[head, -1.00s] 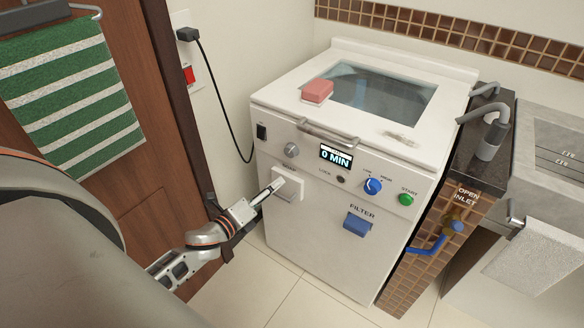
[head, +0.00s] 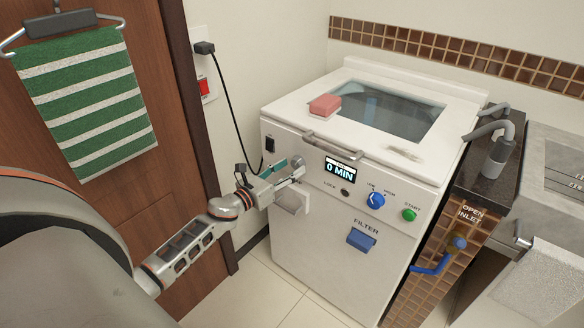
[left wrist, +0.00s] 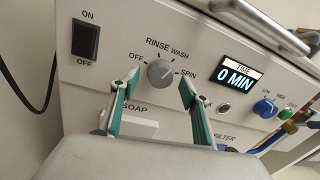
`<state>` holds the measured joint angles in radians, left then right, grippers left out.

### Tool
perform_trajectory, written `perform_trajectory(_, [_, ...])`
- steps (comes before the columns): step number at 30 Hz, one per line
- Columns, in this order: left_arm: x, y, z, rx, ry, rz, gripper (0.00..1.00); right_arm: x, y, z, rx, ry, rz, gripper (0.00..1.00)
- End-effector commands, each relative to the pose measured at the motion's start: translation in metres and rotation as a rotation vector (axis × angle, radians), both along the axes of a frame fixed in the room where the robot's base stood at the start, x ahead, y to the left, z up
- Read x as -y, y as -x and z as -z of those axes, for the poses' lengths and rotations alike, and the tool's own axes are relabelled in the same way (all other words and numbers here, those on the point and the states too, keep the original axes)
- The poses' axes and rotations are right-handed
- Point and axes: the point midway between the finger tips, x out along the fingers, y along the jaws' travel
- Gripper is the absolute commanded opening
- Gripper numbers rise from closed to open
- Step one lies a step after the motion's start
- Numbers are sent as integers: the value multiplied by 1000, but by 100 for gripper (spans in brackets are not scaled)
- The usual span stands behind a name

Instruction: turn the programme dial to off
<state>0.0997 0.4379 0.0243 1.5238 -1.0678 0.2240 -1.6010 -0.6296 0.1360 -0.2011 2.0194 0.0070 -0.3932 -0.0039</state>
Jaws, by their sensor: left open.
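The programme dial (left wrist: 160,73) is a grey round knob on the washer's front panel, ringed by the labels OFF, RINSE, WASH and SPIN. Its exact setting is hard to read; its mark seems to lie to the right, away from OFF. In the head view the dial (head: 297,161) shows just behind my fingertips. My left gripper (head: 289,170) is open and empty in front of it. In the left wrist view its two teal-padded fingers (left wrist: 153,88) stand either side of and slightly below the dial, apart from it. My right gripper is not in view.
The white SOAP drawer (head: 290,203) is just below the dial. The display (head: 341,169) reads 0 MIN; a blue knob (head: 376,200) and green START button (head: 408,215) sit further right. A bar handle (head: 333,144) juts out above. A red sponge (head: 325,105) lies on top.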

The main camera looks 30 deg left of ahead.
Motion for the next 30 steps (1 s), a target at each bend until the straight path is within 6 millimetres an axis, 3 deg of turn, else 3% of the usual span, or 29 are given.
perform_trajectory(5, [3, -13, 0, -1, 1, 1, 46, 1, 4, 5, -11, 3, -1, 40])
perform_trajectory(14, [3, -14, 1, -1, 2, 1, 46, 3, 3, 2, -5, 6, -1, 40])
perform_trajectory(19, [3, -14, 1, -1, 2, 1, 7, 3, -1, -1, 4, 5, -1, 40])
perform_trajectory(30, [3, -14, 1, -5, 38, 1, 7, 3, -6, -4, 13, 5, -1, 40])
